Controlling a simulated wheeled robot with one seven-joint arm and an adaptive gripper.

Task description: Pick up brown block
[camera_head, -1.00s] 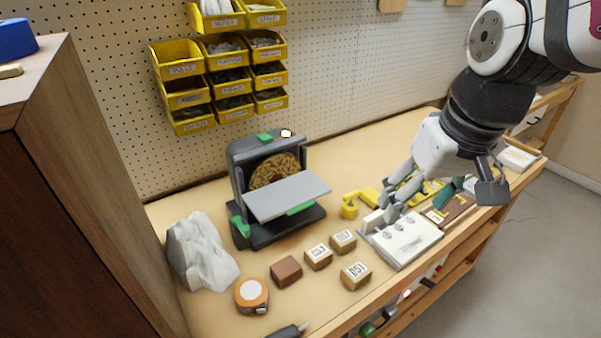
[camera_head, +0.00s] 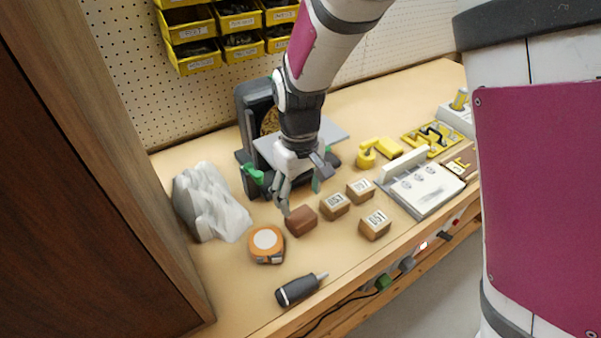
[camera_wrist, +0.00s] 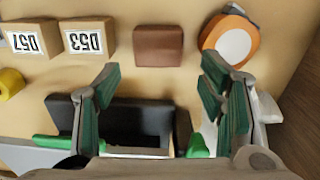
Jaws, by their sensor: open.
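The plain brown block (camera_head: 301,221) sits on the bench between the orange tape measure and the labelled wooden blocks. In the wrist view the brown block (camera_wrist: 158,46) lies beyond the fingertips, roughly midway between them and untouched. My gripper (camera_head: 298,197) hangs just above and behind the block, pointing down. In the wrist view my gripper (camera_wrist: 160,80) shows its two green-padded fingers wide apart with nothing between them.
The orange tape measure (camera_head: 267,244) is left of the block. Wooden blocks with labels (camera_head: 334,206) stand close on its right. A grey machine (camera_head: 252,110) is behind my gripper, a white rock-like lump (camera_head: 209,203) at left. A screwdriver (camera_head: 300,289) lies in front.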

